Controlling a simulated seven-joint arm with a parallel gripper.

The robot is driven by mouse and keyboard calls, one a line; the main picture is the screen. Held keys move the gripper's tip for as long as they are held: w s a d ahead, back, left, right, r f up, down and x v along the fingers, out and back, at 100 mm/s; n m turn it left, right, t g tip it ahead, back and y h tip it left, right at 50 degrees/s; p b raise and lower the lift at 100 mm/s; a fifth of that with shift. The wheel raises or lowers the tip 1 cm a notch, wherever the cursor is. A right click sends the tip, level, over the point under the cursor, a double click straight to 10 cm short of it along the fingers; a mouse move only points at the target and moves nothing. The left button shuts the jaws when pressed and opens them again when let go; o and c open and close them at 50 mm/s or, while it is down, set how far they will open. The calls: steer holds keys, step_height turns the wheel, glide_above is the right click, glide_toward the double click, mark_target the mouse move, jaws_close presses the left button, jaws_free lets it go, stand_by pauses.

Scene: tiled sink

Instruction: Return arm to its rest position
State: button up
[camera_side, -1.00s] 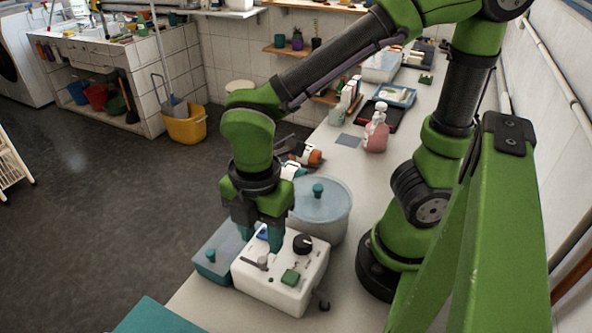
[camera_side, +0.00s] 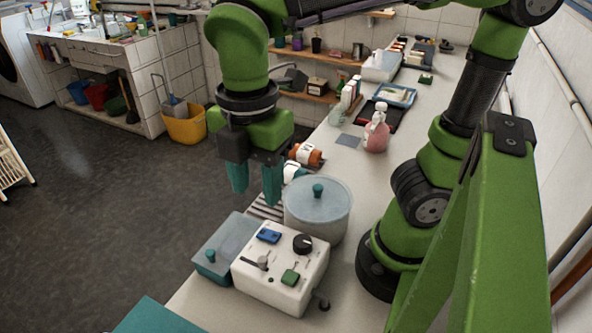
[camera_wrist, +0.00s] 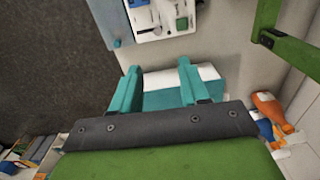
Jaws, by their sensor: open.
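My gripper (camera_side: 255,184) hangs in the air with its two teal fingers pointing down and apart, with nothing between them. It is above and behind the white control box (camera_side: 281,272), at the left of the lidded pot. The box top carries a blue switch (camera_side: 269,236), a black knob (camera_side: 303,244), a green button (camera_side: 290,277) and a small lever (camera_side: 256,263). In the wrist view my open fingers (camera_wrist: 160,82) point up the picture, and part of the control box (camera_wrist: 165,18) shows at the top edge.
The large lidded pot (camera_side: 318,211) stands behind the box. A teal lidded container (camera_side: 225,248) is at the box's left. An orange-and-white bottle (camera_side: 305,155) lies behind the gripper. A pink bottle (camera_side: 376,133) and trays stand farther back. The floor at left is open.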

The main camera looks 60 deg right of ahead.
steer(key=w+d+m+t+y, duration=0.1)
steer(key=d+m+t, duration=0.2)
steer(key=d+m, duration=0.3)
steer(key=w+d+m+t+y, duration=0.1)
steer(key=d+m+t, duration=0.3)
steer(key=m, duration=1.2)
steer(key=d+f, duration=0.1)
steer(key=d, duration=0.1)
steer(key=shift+w+d, duration=0.3)
steer(key=shift+d, duration=0.1)
